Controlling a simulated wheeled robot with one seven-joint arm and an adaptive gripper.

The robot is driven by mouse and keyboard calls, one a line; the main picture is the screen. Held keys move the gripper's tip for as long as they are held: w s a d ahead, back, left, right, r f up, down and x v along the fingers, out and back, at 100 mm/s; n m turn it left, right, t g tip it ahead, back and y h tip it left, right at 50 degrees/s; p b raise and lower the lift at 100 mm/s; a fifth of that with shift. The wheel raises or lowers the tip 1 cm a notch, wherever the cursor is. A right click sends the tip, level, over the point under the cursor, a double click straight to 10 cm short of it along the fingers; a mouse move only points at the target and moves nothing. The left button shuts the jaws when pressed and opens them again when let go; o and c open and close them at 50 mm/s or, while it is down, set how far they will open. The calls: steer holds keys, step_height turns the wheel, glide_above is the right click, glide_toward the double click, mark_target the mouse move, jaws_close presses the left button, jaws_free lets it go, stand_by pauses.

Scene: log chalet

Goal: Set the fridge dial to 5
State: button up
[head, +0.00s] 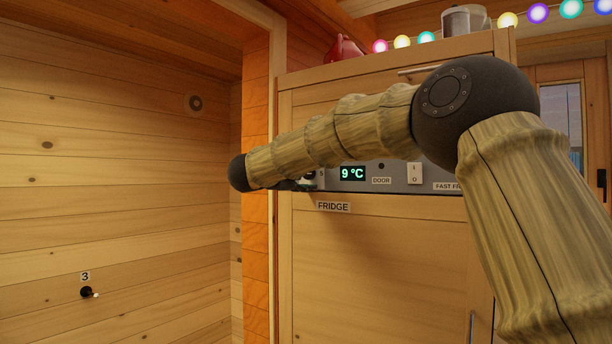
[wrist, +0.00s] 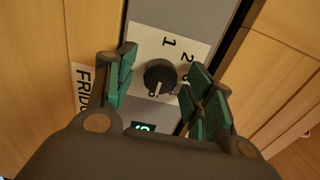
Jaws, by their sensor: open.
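The fridge dial (wrist: 160,76) is a round black knob on a white number plate (wrist: 143,40), centred in the wrist view. The figures 1 and 2 show clearly; a third is partly hidden behind my right finger. A pale pointer mark on the knob faces the lower edge of the picture, towards the green display (wrist: 144,127). In the head view my arm hides most of the dial.
The fridge display (head: 352,173) reads 9 °C. Right of it are a DOOR label (head: 381,181) and a rocker switch (head: 414,173). A red kettle-like pot (head: 344,48) stands on top of the fridge. A wall switch (head: 87,292) marked 3 is at left.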

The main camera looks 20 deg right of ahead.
steer(key=v, duration=1.2)
stand_by(0.3)
